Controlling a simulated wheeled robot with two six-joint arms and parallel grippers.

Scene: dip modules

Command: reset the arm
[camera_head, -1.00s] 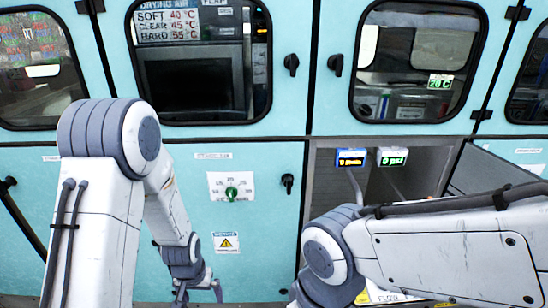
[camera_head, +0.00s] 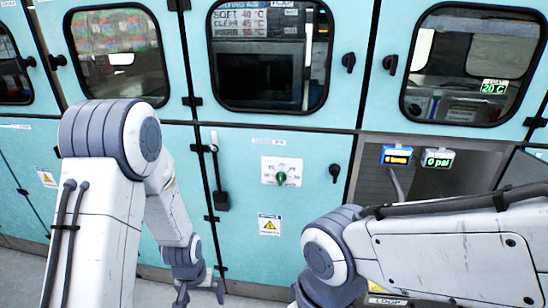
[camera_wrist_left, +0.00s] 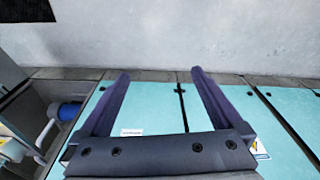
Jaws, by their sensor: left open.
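My left arm comes in from the left in the head view and hangs down in front of the teal cabinets. Its gripper (camera_head: 200,293) is low, near the floor at the cabinet base. In the left wrist view my left gripper (camera_wrist_left: 160,78) shows two dark fingers spread wide apart, with nothing between them but teal panel and grey floor. My right arm reaches in from the right in the head view. Its gripper is out of view below the frame.
A teal cabinet wall (camera_head: 270,228) with dark windows fills the view. An open bay at the right holds a blue display (camera_head: 396,155) and a white display (camera_head: 437,158).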

